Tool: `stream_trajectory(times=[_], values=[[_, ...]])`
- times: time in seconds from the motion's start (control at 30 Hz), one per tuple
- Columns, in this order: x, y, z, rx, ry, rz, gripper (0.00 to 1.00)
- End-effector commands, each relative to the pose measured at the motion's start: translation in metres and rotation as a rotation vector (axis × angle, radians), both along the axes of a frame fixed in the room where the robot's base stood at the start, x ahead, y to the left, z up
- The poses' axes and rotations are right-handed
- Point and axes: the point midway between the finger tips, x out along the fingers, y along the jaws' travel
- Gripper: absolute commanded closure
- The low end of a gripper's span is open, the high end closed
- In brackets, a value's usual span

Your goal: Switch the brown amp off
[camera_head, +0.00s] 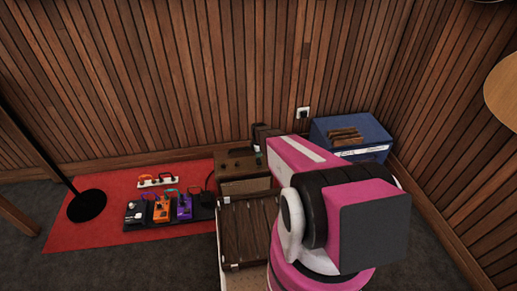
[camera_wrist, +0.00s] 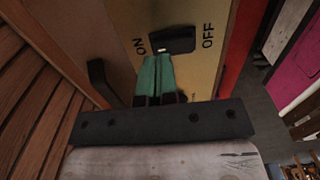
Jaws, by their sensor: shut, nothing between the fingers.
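The brown amp (camera_head: 236,163) stands against the slatted wall in the head view, with a lighter front panel. In the wrist view its tan panel (camera_wrist: 115,30) carries a black rocker switch (camera_wrist: 172,39) between the printed words ON, at left, and OFF, at right. My gripper (camera_wrist: 155,60) has teal fingers pressed together, empty. Their tips are at the switch's lower edge, towards the ON side; I cannot tell whether they touch it. My pink arm hides part of the area right of the amp in the head view.
A brown slatted case (camera_head: 250,235) stands in front of the amp. A blue box (camera_head: 365,128) is at the right by the wall. Left, a red mat (camera_head: 85,235) holds a black pedalboard (camera_head: 140,222) with several pedals and a round black stand base (camera_head: 87,206). A black handle (camera_wrist: 100,78) is left of my fingers.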

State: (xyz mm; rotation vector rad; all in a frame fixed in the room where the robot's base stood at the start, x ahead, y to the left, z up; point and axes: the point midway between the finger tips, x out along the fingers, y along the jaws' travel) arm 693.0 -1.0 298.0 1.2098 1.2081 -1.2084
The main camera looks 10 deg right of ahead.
Motion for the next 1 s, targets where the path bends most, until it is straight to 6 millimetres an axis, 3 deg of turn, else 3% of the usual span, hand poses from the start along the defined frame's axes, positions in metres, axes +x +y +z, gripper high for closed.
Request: stream_trajectory(times=[0.2, 1.0], values=[[0.0, 0.0, -0.019, 0.0, 0.001, 0.0, 1.0], [-0.001, 0.0, -0.025, 0.0, 0.001, 0.0, 1.0]])
